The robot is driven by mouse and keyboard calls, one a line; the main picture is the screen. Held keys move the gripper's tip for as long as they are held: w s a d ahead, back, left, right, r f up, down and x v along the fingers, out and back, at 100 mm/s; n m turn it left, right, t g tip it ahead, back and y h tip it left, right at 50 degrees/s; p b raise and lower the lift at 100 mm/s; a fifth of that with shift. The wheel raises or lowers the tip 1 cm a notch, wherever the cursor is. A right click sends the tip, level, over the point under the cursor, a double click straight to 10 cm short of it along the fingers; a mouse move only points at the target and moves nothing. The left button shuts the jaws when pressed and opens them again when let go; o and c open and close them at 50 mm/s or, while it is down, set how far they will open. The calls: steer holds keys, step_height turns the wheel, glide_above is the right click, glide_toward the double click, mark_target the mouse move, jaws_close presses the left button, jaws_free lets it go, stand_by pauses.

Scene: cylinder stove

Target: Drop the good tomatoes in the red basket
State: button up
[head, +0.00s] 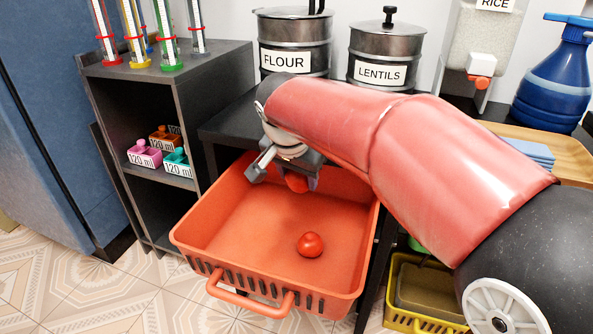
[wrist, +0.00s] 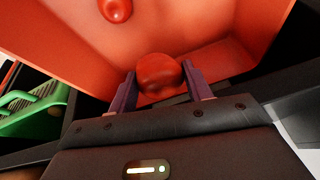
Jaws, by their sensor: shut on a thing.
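The red basket (head: 225,225) is pulled out below the dark counter. One tomato (head: 310,244) lies on its floor, right of the middle; it also shows at the top of the wrist view (wrist: 115,9). My gripper (wrist: 158,82) is shut on a second red tomato (wrist: 158,72), held between the two dark fingers. In the head view my gripper (head: 283,178) is over the back part of the basket, and the held tomato (head: 297,182) is partly hidden by it. The held tomato looks above the basket floor, but its exact height is unclear.
A yellow basket (head: 415,318) stands to the right, with a green thing near it. A dark shelf (head: 140,100) with small labelled blocks stands left. FLOUR (head: 292,45) and LENTILS (head: 385,55) canisters stand behind on the counter. The basket's front half is free around the lying tomato.

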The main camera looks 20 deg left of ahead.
mark_target(296, 181)
step_height(296, 181, down, 5)
steer(key=b, duration=0.3)
steer(key=shift+r, duration=0.2)
steer(key=o, duration=1.1)
steer(key=shift+c, duration=0.2)
steer(key=p+v, duration=0.1)
steer(key=v, duration=0.6)
steer(key=shift+s+r+p, duration=0.2)
steer(key=shift+r+p, duration=0.1)
steer(key=shift+r, duration=0.1)
